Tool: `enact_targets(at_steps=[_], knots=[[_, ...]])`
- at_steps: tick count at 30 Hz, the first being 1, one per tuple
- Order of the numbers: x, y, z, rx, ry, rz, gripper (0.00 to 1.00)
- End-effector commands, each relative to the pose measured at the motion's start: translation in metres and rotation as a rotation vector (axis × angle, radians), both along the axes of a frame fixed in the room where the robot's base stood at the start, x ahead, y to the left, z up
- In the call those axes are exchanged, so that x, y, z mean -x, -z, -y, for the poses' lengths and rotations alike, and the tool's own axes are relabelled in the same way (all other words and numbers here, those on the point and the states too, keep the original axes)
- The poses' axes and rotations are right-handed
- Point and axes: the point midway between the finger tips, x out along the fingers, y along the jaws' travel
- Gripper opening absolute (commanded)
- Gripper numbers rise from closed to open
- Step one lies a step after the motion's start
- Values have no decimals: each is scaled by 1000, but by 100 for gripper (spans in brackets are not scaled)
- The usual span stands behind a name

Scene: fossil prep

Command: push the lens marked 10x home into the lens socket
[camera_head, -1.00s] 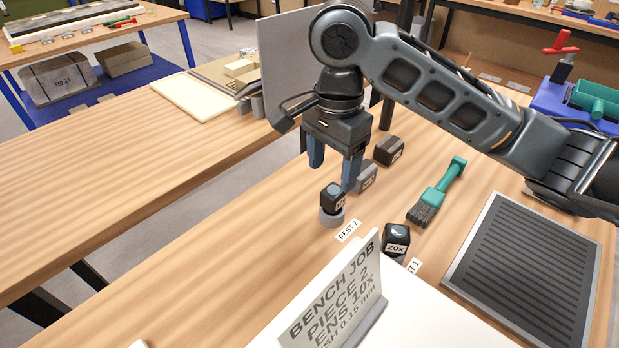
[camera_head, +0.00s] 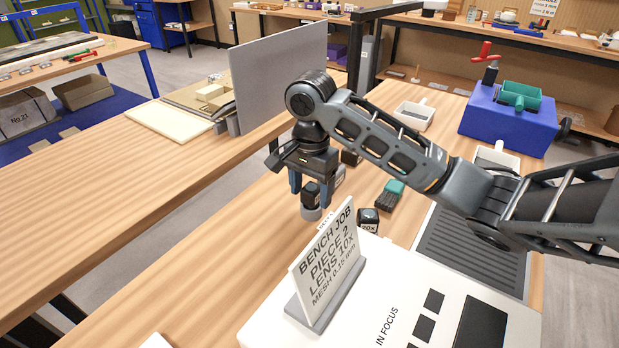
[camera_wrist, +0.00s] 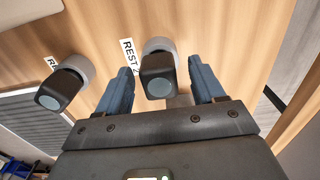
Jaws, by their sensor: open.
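A dark block-shaped lens (camera_head: 310,194) with a pale round top stands upright in a grey round rest at REST 2. Its marking is not readable now. My gripper (camera_head: 309,188) is open, with its blue fingers low on either side of this lens. In the wrist view the lens (camera_wrist: 157,78) is between the open fingers (camera_wrist: 160,72), with visible gaps on both sides. A second dark lens, marked 20x (camera_head: 368,220), stands at the other rest; it also shows in the wrist view (camera_wrist: 61,90). I cannot make out the lens socket.
A job sign (camera_head: 327,262) reading piece 2, lens 10x stands on a white unit (camera_head: 400,300) marked IN FOCUS, close in front of the rests. A grey ribbed mat (camera_head: 470,250) is at right.

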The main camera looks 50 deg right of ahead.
Motion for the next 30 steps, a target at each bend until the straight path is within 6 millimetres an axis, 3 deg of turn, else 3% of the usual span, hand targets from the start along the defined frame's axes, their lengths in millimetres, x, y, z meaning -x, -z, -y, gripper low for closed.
enact_targets(at_steps=[6, 14, 30], knots=[[0, 13, 1, 1, 0, 0, 68], [0, 15, 0, 1, 0, 1, 68], [0, 15, 0, 1, 0, 1, 18]])
